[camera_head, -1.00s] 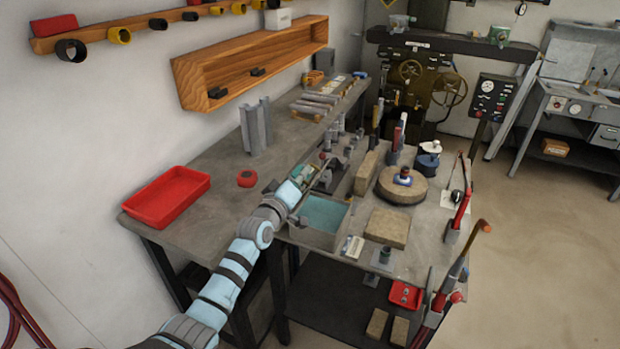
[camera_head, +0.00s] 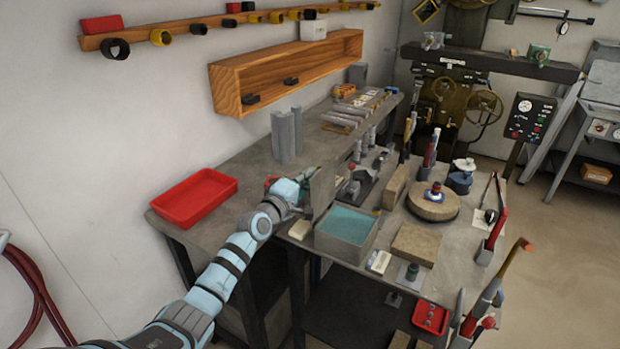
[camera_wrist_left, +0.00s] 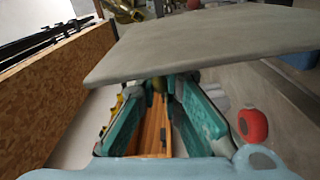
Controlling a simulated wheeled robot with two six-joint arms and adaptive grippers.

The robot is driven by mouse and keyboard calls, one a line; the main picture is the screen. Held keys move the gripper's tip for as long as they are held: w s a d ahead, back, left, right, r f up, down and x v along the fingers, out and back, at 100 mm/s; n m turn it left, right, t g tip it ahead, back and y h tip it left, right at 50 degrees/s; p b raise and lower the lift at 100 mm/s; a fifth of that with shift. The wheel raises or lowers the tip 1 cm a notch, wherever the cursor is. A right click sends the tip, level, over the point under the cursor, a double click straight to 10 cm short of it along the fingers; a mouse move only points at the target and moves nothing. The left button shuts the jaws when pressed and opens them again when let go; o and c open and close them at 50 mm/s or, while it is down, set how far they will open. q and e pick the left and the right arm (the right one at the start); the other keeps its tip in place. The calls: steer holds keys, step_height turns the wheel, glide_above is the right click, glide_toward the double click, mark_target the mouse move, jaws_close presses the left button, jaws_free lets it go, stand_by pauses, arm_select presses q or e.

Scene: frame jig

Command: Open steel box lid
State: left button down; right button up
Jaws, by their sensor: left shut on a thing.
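The steel box (camera_head: 346,238) is a grey open-topped box with a teal inside, on the bench's front part in the head view. Its lid (camera_head: 322,190) is a flat grey plate standing steeply up at the box's left side, clear of the opening. My left gripper (camera_head: 306,184) reaches in from the left and is shut on the lid. In the left wrist view the lid (camera_wrist_left: 205,42) spans the top and hides the fingertips; the teal fingers run up to it. Whether the lid still touches the box cannot be told. My right gripper is not in view.
A red tray (camera_head: 194,198) lies on the bench left of my arm. A stone block (camera_head: 416,244) and a round stone (camera_head: 432,204) lie right of the box. A red round thing (camera_wrist_left: 252,125) sits near the gripper. Grey uprights (camera_head: 287,135) stand behind.

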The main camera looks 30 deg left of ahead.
arm_select(q)
steer(key=shift+f, duration=0.15)
steer(key=c, duration=1.7)
jaws_free()
steer(key=s, duration=1.2)
